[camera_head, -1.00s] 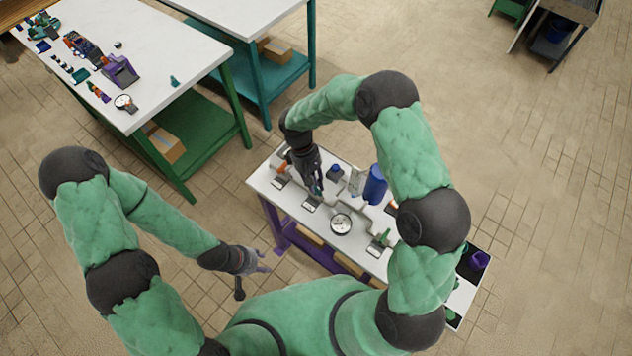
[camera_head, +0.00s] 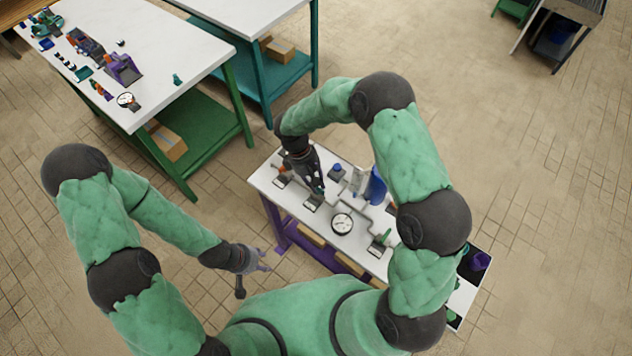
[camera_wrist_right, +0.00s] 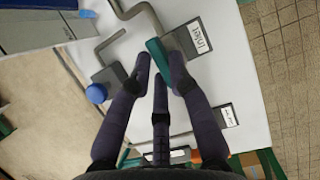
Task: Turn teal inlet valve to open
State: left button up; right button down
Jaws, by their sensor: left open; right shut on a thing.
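The teal inlet valve handle (camera_wrist_right: 158,58) shows in the right wrist view as a teal bar beside a plate (camera_wrist_right: 192,38) labelled "Inlet". My right gripper (camera_wrist_right: 160,68) is shut on the teal handle, with its fingers on both sides of it. In the head view my right gripper (camera_head: 318,186) reaches down over the white bench (camera_head: 290,208), and the handle is mostly hidden there. My left gripper (camera_head: 262,260) is open and empty, in the air left of the bench.
The bench also carries a round gauge (camera_head: 342,223), a blue cylinder (camera_head: 376,186), grey pipes and a blue knob (camera_wrist_right: 96,93). A dark tray (camera_head: 472,262) is at the right end. A parts table (camera_head: 170,60) stands at upper left.

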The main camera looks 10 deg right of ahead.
jog(key=c, duration=1.1)
grip_release()
jog(key=shift+c, duration=0.2)
jog(key=shift+r, duration=0.1)
jog(key=v, duration=1.2)
jog(key=shift+s, duration=0.1)
